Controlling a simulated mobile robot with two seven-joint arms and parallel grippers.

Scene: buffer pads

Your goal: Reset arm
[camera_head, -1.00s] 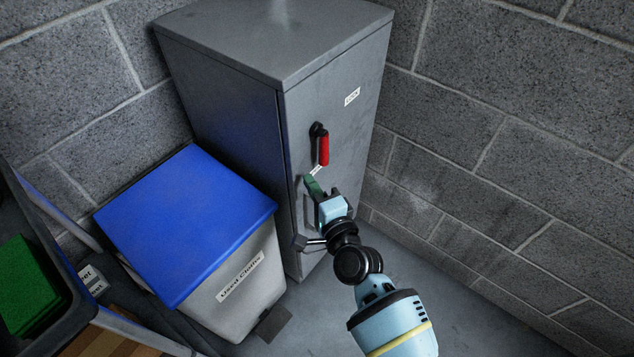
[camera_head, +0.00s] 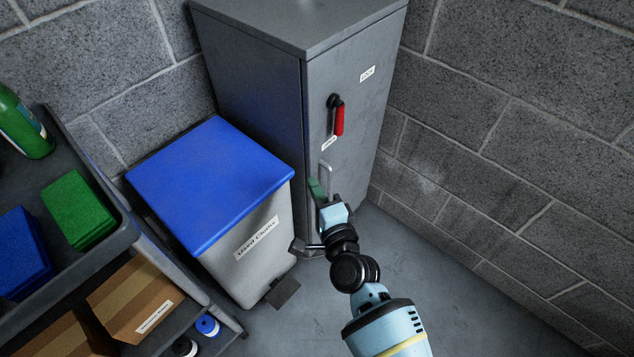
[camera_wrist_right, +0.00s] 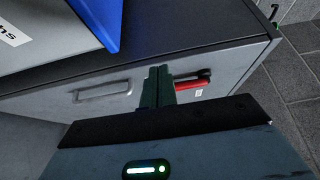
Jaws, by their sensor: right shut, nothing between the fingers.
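A red lever (camera_head: 339,120) hangs down above the handle. It shows partly behind the fingers in the right wrist view (camera_wrist_right: 192,87). The door looks shut. My left gripper is not in view.
A grey bin (camera_head: 250,262) with a blue lid (camera_head: 210,180) stands left of the locker. A dark cart (camera_head: 100,262) at the left holds green (camera_head: 78,210) and blue pads (camera_head: 22,250), a green bottle (camera_head: 24,125) and a cardboard box (camera_head: 135,298). A block wall bounds the right.

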